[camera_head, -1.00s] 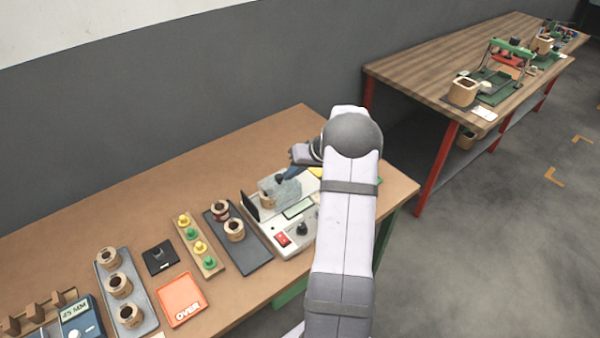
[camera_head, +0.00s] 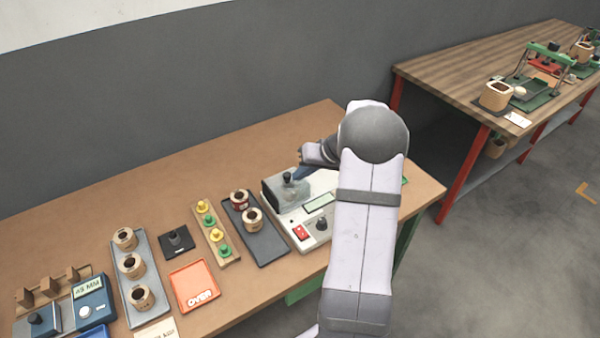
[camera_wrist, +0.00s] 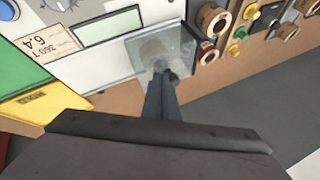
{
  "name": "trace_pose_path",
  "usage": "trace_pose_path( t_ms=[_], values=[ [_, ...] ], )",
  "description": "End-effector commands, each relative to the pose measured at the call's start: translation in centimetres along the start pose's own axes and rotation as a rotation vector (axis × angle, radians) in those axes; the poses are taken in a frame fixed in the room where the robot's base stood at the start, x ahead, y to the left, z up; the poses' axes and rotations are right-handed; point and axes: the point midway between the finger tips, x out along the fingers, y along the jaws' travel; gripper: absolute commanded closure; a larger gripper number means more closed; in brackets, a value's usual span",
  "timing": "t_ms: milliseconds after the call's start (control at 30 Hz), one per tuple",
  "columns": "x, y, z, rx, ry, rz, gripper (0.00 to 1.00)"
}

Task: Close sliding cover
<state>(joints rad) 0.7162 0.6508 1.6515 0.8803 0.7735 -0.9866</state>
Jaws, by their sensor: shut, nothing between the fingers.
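The tester (camera_head: 312,235) is a white box with a red switch, a display and a black knob. Its translucent grey sliding cover (camera_head: 289,200) sits at the left end, against the dark end plate, with a black knob (camera_head: 288,178) on top. In the wrist view the cover (camera_wrist: 180,45) reaches the dark plate (camera_wrist: 207,53) at its right, and a blurred tan coil (camera_wrist: 152,50) shows through it. My gripper (camera_head: 299,174) is shut and empty, its tips right beside the cover's knob; in the wrist view the tips (camera_wrist: 164,78) overlap the knob, so contact is unclear.
Left of the tester are a dark tray (camera_head: 262,242) with coils, a strip of yellow and green knobs (camera_head: 217,234), an orange OVER tray (camera_head: 194,287), a grey tray (camera_head: 124,262) with coils and a blue gauge (camera_head: 92,300). Behind the tester the table is clear.

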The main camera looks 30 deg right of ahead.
Motion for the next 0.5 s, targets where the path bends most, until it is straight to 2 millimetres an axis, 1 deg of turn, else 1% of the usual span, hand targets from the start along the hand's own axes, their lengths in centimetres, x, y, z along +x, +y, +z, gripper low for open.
trace_pose_path(
  t_ms=[33, 200, 500],
  values=[
    [-0.2, 0.8, -0.1, 0.003, 0.006, 0.005, 1.0],
    [-1.7, 3.4, -0.4, 0.005, 0.014, 0.011, 1.0],
    [-7.7, 3.3, -0.5, 0.002, 0.018, 0.014, 1.0]
  ],
)
